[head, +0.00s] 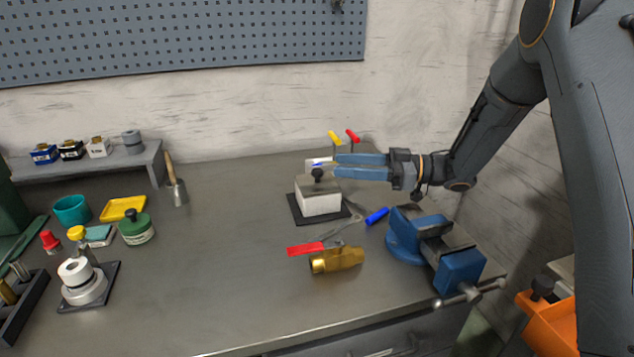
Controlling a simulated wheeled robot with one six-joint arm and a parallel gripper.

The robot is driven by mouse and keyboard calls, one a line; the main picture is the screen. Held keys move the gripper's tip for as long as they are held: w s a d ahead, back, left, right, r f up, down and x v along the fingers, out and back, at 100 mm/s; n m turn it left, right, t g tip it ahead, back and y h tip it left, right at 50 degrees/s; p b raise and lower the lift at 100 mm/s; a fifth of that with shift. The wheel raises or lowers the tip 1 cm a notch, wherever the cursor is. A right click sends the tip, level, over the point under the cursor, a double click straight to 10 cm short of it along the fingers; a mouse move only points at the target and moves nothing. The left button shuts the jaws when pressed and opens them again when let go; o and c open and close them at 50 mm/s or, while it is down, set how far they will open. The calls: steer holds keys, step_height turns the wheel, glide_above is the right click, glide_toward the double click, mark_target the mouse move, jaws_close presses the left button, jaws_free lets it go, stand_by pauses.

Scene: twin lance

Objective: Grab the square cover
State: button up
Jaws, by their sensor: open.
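The square cover (319,184) is a grey lid with a dark knob on top. It sits on a white square box (320,204), which stands on a dark square mat (296,209) near the middle of the bench. My gripper (323,168) comes in from the right with its two blue fingers level and apart. The fingertips are at the dark knob, which shows between them in this view. I cannot tell whether they touch it. Part of the cover's top is hidden by the lower finger.
A blue vise (438,247) stands to the right, and a brass valve with a red handle (336,260) lies in front. Pliers with a blue handle (377,215) lie beside the mat. Red and yellow handles (343,137) stand behind.

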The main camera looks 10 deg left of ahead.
mark_target(317, 170)
steer(key=shift+a+f, duration=0.2)
steer(key=shift+f, duration=0.8)
steer(key=shift+s+a+p, duration=0.2)
steer(key=shift+a+p, duration=0.65)
steer(key=shift+a, duration=2.75)
jaws_close()
